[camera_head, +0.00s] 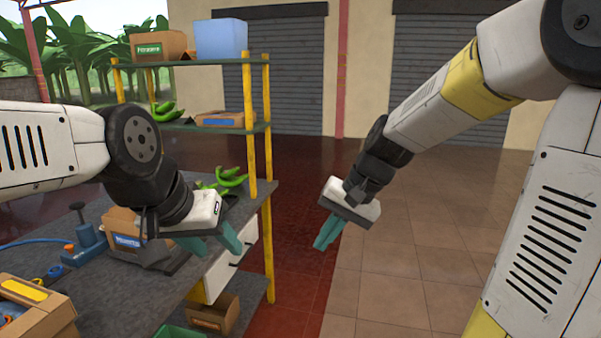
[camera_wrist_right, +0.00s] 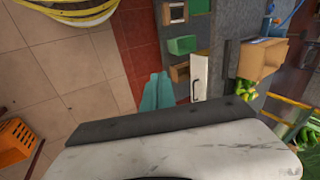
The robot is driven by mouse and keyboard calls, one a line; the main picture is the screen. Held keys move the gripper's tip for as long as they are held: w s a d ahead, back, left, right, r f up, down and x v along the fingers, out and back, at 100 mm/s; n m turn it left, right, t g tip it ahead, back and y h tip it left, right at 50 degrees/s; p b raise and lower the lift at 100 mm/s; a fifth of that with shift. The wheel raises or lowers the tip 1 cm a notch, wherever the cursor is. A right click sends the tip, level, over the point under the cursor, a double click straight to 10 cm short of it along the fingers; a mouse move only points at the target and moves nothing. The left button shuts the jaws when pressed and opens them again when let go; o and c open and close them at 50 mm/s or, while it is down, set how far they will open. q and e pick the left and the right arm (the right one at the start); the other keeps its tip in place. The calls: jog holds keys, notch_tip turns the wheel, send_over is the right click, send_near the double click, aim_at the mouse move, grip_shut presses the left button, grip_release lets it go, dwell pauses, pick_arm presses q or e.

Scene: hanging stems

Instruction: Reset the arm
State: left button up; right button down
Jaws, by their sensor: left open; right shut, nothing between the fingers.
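My left gripper (camera_head: 211,243) is open in the head view, with its teal fingers spread over the grey workbench near its drawer side. I see nothing held in it. My right gripper (camera_head: 327,231) hangs over the tiled floor to the right of the bench, its teal fingers together and empty. In the right wrist view the right gripper's fingers (camera_wrist_right: 157,92) are also together, with floor and the bench's open side behind them. My right arm reaches in from the upper right.
The workbench (camera_head: 75,220) carries green bananas (camera_head: 228,180), a cardboard box (camera_head: 124,229) and a blue tool (camera_head: 86,237). Yellow posts hold a shelf (camera_head: 190,62) above it. An orange crate (camera_wrist_right: 14,141) stands on the floor. Open tiled floor (camera_head: 400,270) lies right of the bench.

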jog(key=s+d+r+n+t+h, duration=0.2)
jog(key=s+d+r, duration=0.4)
jog(key=s+d, duration=0.3)
jog(key=s+t+h, duration=0.1)
jog(key=s+t, duration=0.1)
jog(key=shift+s+r+n+t, duration=0.15)
jog(key=shift+n+t, duration=0.15)
jog(key=shift+d, duration=0.1)
